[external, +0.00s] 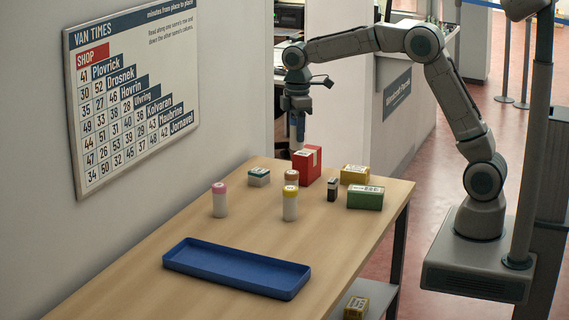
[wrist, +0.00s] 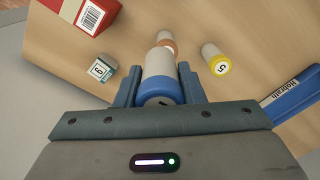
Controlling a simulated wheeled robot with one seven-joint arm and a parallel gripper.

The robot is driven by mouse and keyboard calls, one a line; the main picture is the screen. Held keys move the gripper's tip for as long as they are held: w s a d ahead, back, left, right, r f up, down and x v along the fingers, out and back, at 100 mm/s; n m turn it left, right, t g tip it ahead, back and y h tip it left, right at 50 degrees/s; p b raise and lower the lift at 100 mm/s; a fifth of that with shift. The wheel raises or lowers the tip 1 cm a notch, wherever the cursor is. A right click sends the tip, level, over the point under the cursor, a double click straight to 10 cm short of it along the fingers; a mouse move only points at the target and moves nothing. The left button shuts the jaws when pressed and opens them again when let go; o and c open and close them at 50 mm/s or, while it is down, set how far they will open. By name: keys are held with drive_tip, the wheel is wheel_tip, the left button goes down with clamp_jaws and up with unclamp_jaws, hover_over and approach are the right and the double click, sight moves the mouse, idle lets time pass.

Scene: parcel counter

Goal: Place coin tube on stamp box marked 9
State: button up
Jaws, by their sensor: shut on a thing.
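My gripper (external: 297,113) is shut on a coin tube (wrist: 160,80), pale with a blue end. It holds the tube (external: 297,131) upright in the air above the back end of the counter, clear of the things below. A small white box with a teal top (external: 259,177) stands on the counter, left of the red box. It also shows in the wrist view (wrist: 101,69), left of the held tube; its digit looks like a 9 or a 6, I cannot tell which. The held tube partly hides a tan-lidded tube (wrist: 166,42).
Tan-lidded (external: 291,177), yellow-lidded (external: 290,206) and pink-lidded (external: 219,201) tubes stand on the counter. A red box (external: 308,166), yellow box (external: 355,174), dark box (external: 332,189) and green box (external: 365,198) are to the right. A blue tray (external: 237,271) lies in front.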

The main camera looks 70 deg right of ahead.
drive_tip(key=w+d+p, duration=0.1)
drive_tip(key=w+d, duration=0.3)
drive_tip(key=d, duration=0.4)
drive_tip(key=w+d, duration=0.4)
drive_tip(key=d, duration=0.3)
drive_tip(key=p, duration=0.5)
hover_over(259, 171)
drive_tip(key=shift+m, duration=0.4)
drive_tip(key=shift+d+f, duration=0.15)
drive_tip(key=shift+f, duration=5.4)
drive_tip(key=shift+f, duration=0.2)
drive_tip(key=o, duration=1.1)
drive_tip(key=shift+r, duration=0.1)
